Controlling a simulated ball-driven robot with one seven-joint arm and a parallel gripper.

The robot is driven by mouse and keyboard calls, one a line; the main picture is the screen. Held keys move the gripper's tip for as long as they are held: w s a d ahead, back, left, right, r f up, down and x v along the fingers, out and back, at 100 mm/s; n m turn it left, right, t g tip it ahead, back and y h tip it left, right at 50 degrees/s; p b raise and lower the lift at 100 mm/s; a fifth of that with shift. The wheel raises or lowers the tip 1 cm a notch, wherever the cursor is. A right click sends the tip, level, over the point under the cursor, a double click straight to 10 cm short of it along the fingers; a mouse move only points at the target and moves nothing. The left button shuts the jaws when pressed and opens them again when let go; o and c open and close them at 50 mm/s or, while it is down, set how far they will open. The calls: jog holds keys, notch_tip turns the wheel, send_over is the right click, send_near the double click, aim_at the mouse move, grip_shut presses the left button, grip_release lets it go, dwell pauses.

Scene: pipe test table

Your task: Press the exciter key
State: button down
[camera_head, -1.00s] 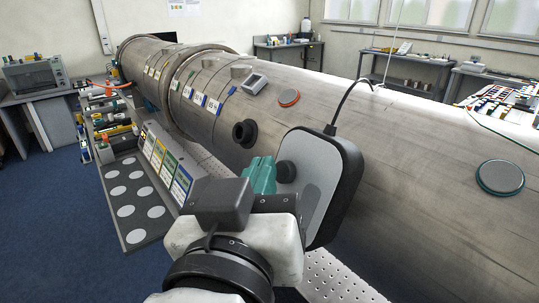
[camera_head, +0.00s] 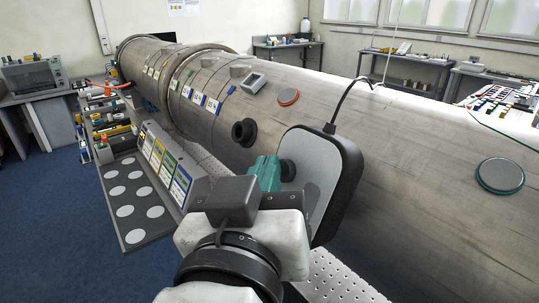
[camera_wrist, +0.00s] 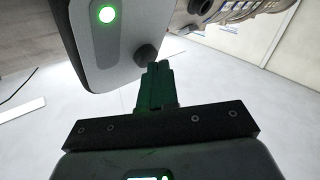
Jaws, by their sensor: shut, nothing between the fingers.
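The exciter is a grey, dark-edged box (camera_head: 325,182) with a black cable, mounted on the side of the large metal pipe. A round black key (camera_head: 288,170) sticks out of its face. In the wrist view the key (camera_wrist: 146,54) stands near the box's lower corner, and a green light (camera_wrist: 106,14) glows on the box. My gripper (camera_head: 268,164) has teal fingers, shut and empty, close beside the key. In the wrist view the tips of my gripper (camera_wrist: 158,68) lie right by the key; I cannot tell whether they touch it.
The pipe (camera_head: 420,150) fills the right side, with a black round port (camera_head: 244,132) and flat discs on it. A grey tray (camera_head: 130,205) with white circles and a labelled panel lie left of my arm. A perforated plate (camera_head: 340,280) is below.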

jog(key=shift+w+d+f, duration=0.1)
dwell(0.6)
jog(key=shift+s+a+r, duration=0.35)
jog(key=shift+s+a, duration=0.1)
jog(key=shift+a, duration=0.15)
jog(key=s+a, duration=0.1)
jog(key=a+r, duration=0.1)
jog(key=s+a+r, duration=0.1)
jog(key=shift+s+a+p, duration=0.3)
jog(key=shift+a+p, duration=0.05)
jog(key=shift+a, duration=0.05)
dwell(0.7)
